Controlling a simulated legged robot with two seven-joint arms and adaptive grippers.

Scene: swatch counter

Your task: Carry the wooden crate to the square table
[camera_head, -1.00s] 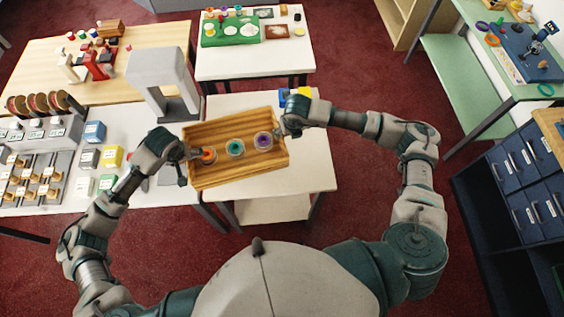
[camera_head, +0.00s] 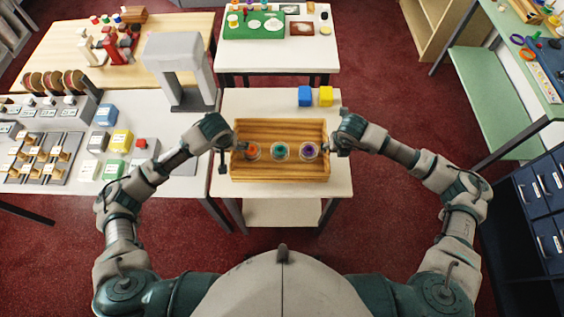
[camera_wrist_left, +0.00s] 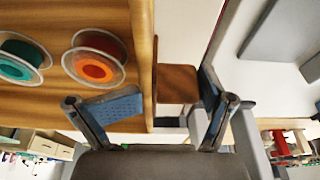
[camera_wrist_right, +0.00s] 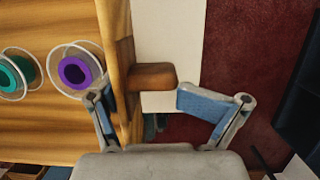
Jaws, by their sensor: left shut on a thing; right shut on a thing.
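The wooden crate (camera_head: 280,172) is a long open box over the front white table (camera_head: 232,103). I cannot tell whether it touches the tabletop. Inside are an orange spool (camera_head: 252,151), a teal spool (camera_head: 280,151) and a purple spool (camera_head: 309,150). My left gripper (camera_head: 232,147) is shut on the crate's left end. My right gripper (camera_head: 334,144) is shut on its right end. The left wrist view shows the crate's brown handle (camera_wrist_left: 178,84) between the fingers. The right wrist view shows the other handle (camera_wrist_right: 152,76). I cannot tell which table is the square one.
A grey arch-shaped stand (camera_head: 178,62) is to the left. Another white table with a green mat (camera_head: 253,25) is farther back. Blue drawers (camera_head: 540,197) stand at the right.

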